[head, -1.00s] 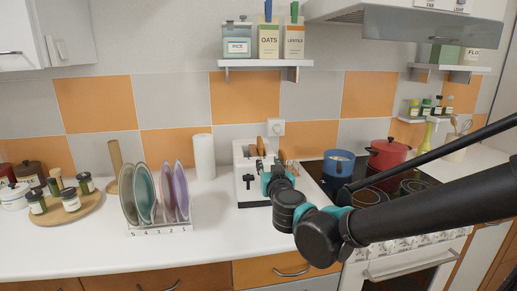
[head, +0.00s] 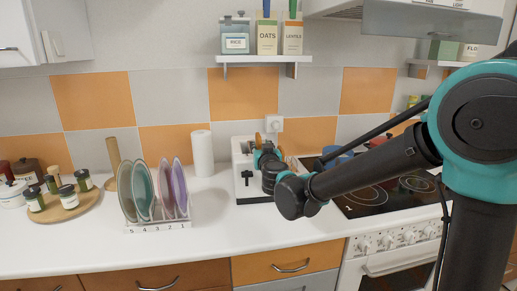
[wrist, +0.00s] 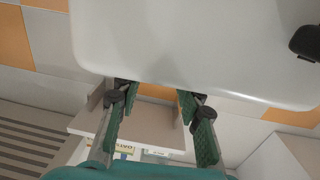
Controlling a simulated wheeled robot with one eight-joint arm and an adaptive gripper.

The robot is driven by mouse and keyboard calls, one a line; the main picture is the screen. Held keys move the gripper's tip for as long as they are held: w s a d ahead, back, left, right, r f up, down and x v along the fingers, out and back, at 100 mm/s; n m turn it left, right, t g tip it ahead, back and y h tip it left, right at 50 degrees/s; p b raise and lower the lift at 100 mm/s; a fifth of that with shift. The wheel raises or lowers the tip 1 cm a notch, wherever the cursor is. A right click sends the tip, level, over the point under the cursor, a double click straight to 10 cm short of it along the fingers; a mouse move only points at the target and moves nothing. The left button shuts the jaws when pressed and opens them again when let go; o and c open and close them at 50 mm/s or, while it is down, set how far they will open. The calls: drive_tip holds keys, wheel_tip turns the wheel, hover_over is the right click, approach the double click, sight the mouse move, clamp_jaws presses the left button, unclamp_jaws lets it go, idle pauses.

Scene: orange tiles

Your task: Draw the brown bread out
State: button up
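The white toaster (head: 242,172) stands on the counter against the tiled wall. A brown slice of bread (head: 258,139) shows at its top, partly hidden by my gripper; another brown patch to its right may be a second slice. My gripper (head: 264,156) is at the toaster's top right, with its fingertips hard to make out in the head view. In the wrist view, the toaster's white body (wrist: 190,50) fills the top. My gripper's two fingers (wrist: 157,98) are spread apart, their tips near the toaster's edge. I see no bread clearly between them.
A plate rack (head: 160,225) and paper roll (head: 202,153) stand left of the toaster. A wooden tray (head: 62,207) with jars is farther left. The hob (head: 385,196) with pots is right, partly behind my arm. A shelf (head: 265,59) hangs above. The front counter is clear.

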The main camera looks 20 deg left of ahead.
sight(260, 143)
drive_tip(key=x, duration=0.4)
drive_tip(key=shift+w+a+f, duration=0.1)
drive_tip(key=shift+w+a, duration=0.05)
drive_tip(key=shift+w, duration=0.15)
drive_tip(key=shift+c, duration=0.3)
clamp_jaws()
